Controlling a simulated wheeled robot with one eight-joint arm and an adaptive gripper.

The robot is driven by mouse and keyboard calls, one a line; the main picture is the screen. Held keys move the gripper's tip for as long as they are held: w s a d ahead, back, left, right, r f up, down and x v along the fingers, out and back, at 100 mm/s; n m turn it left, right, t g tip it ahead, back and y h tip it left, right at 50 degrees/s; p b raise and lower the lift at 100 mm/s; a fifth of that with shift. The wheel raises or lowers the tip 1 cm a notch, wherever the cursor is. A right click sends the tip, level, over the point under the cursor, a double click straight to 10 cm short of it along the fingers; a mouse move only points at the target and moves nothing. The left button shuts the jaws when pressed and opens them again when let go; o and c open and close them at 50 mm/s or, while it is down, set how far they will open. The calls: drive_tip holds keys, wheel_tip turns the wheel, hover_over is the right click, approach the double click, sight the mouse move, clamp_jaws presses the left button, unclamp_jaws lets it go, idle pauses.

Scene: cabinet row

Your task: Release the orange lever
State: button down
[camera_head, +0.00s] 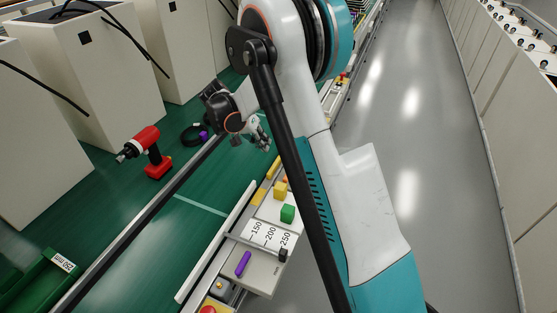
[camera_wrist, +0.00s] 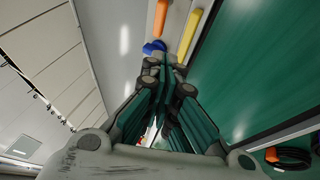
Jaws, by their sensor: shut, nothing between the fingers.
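An orange bar-shaped lever (camera_wrist: 160,18) lies on a pale panel at the top of the wrist view. A yellow bar (camera_wrist: 190,36) is to its right, and a small blue part (camera_wrist: 154,47) sits at its near end. My gripper (camera_wrist: 168,72) is shut and empty, its fingertips just short of the blue part in the picture. Whether they touch anything is unclear. In the head view my gripper (camera_head: 261,138) hangs over the edge of the green worktop (camera_head: 200,218). The orange lever is not clearly seen there.
A red and black power tool (camera_head: 152,153) stands on the worktop. Along its edge are a yellow block (camera_head: 280,190), a green block (camera_head: 288,213), a purple handle (camera_head: 243,263) and a red button (camera_head: 208,309). White cabinets line the left. The grey aisle (camera_head: 410,120) is clear.

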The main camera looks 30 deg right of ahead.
sight(288, 177)
drive_tip(key=shift+m+g+h, duration=0.4)
drive_tip(key=shift+m+g, duration=0.2)
drive_tip(key=shift+m, duration=0.2)
drive_tip(key=f, duration=0.1)
drive_tip(key=w+d+f, duration=0.1)
drive_tip(key=f, duration=0.3)
drive_tip(key=shift+w+d+f, duration=0.15)
drive_tip(key=shift+w, duration=0.05)
drive_tip(key=b+x, duration=0.2)
drive_tip(key=x, duration=0.8)
drive_tip(key=shift+b, duration=0.4)
